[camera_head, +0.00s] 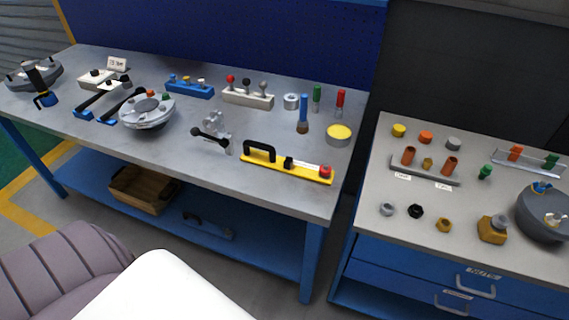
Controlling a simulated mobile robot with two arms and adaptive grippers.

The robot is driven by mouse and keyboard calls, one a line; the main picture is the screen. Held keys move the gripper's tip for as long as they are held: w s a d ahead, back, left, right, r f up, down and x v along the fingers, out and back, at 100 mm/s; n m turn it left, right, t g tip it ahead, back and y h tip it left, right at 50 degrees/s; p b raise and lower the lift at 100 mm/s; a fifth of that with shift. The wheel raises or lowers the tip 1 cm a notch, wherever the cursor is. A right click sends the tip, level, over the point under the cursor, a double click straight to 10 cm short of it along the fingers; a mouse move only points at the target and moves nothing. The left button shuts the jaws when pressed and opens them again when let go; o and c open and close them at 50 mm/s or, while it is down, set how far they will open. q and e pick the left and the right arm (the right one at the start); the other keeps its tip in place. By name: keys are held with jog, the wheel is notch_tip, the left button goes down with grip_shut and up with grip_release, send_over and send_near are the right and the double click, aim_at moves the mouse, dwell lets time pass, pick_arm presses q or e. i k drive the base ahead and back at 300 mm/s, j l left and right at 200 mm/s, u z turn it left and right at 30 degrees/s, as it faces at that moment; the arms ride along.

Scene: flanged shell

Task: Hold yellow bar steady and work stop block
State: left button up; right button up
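A long yellow bar (306,173) lies near the front edge of the grey workbench, toward its right end. A black arched handle (259,150) stands on its left part. A small black block (288,162), perhaps the stop block, sits near its middle. A red knob (325,171) sits at its right end. Nothing touches the bar from above. Neither my left nor my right gripper shows in this view.
The workbench (190,152) also holds a silver clamp (213,132) left of the bar, a yellow-topped round tin (339,135) behind it, and a domed shell (148,112). A second bench (375,235) with nuts and plugs stands right, past a gap.

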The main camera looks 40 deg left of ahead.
aim_at(288, 162)
jog(key=i+j+u, duration=0.1)
jog(key=j, duration=0.3)
jog(key=i+j+u, duration=0.15)
jog(key=j, duration=0.25)
jog(key=i+j+u, duration=0.1)
jog(key=j, duration=0.3)
jog(key=i+j+u, duration=0.1)
jog(key=j, duration=0.25)
